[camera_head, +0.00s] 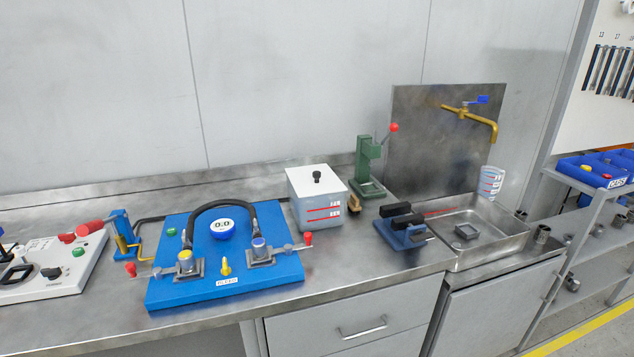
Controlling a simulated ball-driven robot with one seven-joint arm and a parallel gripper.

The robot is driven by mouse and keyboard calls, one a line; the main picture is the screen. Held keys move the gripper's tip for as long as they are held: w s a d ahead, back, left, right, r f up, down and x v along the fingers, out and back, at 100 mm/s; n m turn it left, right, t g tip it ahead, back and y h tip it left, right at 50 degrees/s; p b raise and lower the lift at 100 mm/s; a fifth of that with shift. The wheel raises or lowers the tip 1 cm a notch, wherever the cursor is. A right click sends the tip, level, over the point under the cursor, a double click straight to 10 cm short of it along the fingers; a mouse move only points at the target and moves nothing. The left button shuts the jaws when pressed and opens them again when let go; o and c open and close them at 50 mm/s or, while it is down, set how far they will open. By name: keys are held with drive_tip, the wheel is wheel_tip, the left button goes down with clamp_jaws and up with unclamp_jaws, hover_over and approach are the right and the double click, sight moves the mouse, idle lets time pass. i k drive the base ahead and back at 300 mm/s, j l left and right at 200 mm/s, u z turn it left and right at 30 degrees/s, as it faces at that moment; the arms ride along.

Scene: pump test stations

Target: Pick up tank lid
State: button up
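The tank lid (303,184) is a flat white square plate with a small black knob (317,176) standing up near its middle. It sits on top of a grey tank (322,215) with red level marks on its front. The tank stands on the metal bench, right of the blue test plate. The space around and above the knob is clear. My gripper is not in view.
The blue test plate (200,288) with a gauge (222,228) and black hose is left of the tank. A green press (363,160) with a red-knobbed lever stands close behind right. A blue vise (403,232) and a metal sink (488,256) under a brass tap (484,120) are further right.

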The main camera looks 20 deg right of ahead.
sight(314, 175)
drive_tip(key=i+j+z, duration=0.2)
drive_tip(key=i+j, duration=0.15)
drive_tip(key=j, duration=0.3)
drive_tip(key=i+j+z, duration=0.1)
drive_tip(key=j, duration=0.25)
drive_tip(key=i, duration=0.05)
